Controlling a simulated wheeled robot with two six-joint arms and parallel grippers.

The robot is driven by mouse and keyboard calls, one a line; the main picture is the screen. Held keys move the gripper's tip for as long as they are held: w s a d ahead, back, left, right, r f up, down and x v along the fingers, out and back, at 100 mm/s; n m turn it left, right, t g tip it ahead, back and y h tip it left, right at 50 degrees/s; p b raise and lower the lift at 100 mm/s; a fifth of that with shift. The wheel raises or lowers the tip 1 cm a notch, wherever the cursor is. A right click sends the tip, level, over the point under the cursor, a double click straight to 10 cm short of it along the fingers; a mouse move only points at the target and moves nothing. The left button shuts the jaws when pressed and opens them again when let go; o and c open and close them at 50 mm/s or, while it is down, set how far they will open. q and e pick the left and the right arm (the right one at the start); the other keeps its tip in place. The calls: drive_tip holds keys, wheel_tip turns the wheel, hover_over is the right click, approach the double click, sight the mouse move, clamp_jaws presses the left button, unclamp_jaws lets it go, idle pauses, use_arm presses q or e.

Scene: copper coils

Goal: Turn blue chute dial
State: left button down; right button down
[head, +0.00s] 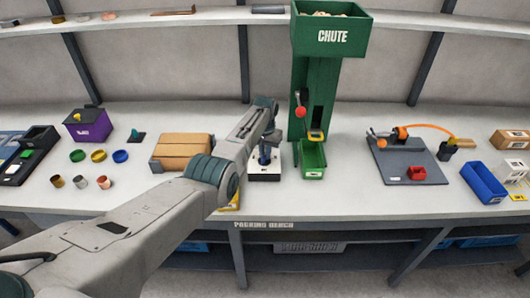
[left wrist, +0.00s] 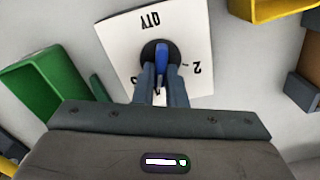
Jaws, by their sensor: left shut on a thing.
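The blue dial (left wrist: 161,56) sits at the centre of a white plate (left wrist: 122,36) marked QTY in the left wrist view. My left gripper (left wrist: 162,72) is shut on the dial's blue handle, with a finger on each side of it. In the head view the white plate (head: 265,178) lies on the bench below my left gripper (head: 264,158), which partly hides the dial. The green chute (head: 303,93) stands behind and to the right, with a red-knobbed lever (head: 300,111) on its front. My right gripper is not seen.
A green bin (head: 313,173) stands close right of the plate, and brown boxes (head: 181,146) stand left. A grey board (head: 410,172) with a red part and a blue bin (head: 484,182) lie farther right. The bench front is mostly clear.

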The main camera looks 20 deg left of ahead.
use_arm(q)
drive_tip(key=c, duration=1.5)
unclamp_jaws()
drive_tip(key=shift+r, duration=0.1)
wheel_tip(320, 180, up, 11)
drive_tip(key=shift+f+b, duration=0.15)
drive_tip(key=shift+b, duration=0.85)
